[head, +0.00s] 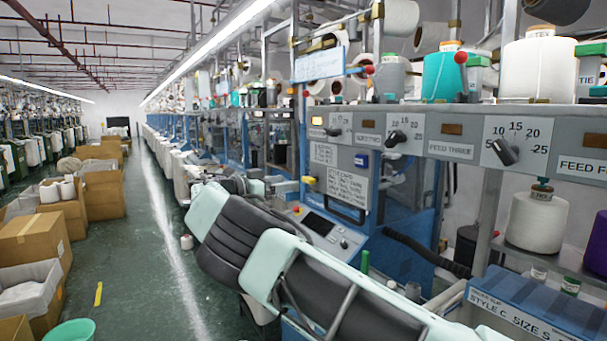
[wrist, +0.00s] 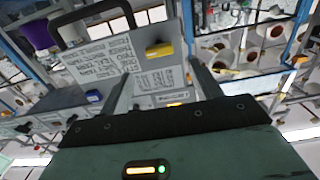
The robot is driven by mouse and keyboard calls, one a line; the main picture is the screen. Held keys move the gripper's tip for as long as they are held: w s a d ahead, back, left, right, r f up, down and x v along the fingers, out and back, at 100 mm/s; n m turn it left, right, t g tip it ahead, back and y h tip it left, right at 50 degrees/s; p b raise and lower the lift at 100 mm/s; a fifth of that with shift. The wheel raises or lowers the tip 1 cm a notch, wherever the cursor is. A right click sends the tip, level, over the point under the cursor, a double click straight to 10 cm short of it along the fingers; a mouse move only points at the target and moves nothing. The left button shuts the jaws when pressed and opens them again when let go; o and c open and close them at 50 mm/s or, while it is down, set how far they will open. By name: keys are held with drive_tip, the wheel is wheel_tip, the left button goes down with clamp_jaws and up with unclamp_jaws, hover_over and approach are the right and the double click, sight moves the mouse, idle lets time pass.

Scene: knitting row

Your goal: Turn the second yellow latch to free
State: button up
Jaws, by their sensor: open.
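A yellow latch (head: 309,180) sits at the left edge of a grey lettered panel (head: 347,186) with a dark handle, on the blue machine. In the wrist view the yellow latch (wrist: 158,50) lies roughly level across the picture, against the panel (wrist: 105,55). My gripper (head: 291,186) is close to the latch in the head view, partly hidden by my arm. In the wrist view my gripper (wrist: 160,72) is open, with one finger on each side and nothing between them. The latch shows beyond the fingertips, apart from them. I cannot tell which latch counts as second.
A keypad console (head: 320,228) stands below the panel. A dial shelf (head: 480,135) with yarn cones runs above at the right. Cardboard boxes (head: 98,190) line the left; the aisle floor (head: 150,240) between is mostly clear.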

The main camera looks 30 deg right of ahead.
sight(306, 180)
drive_tip(key=d+p, duration=0.2)
drive_tip(key=d, duration=0.4)
drive_tip(key=shift+w+r+p, duration=0.1)
drive_tip(key=shift+r+p, duration=0.05)
drive_tip(key=shift+p, duration=0.15)
drive_tip(key=shift+d+f, duration=0.2)
drive_tip(key=shift+d, duration=0.45)
drive_tip(key=c, duration=1)
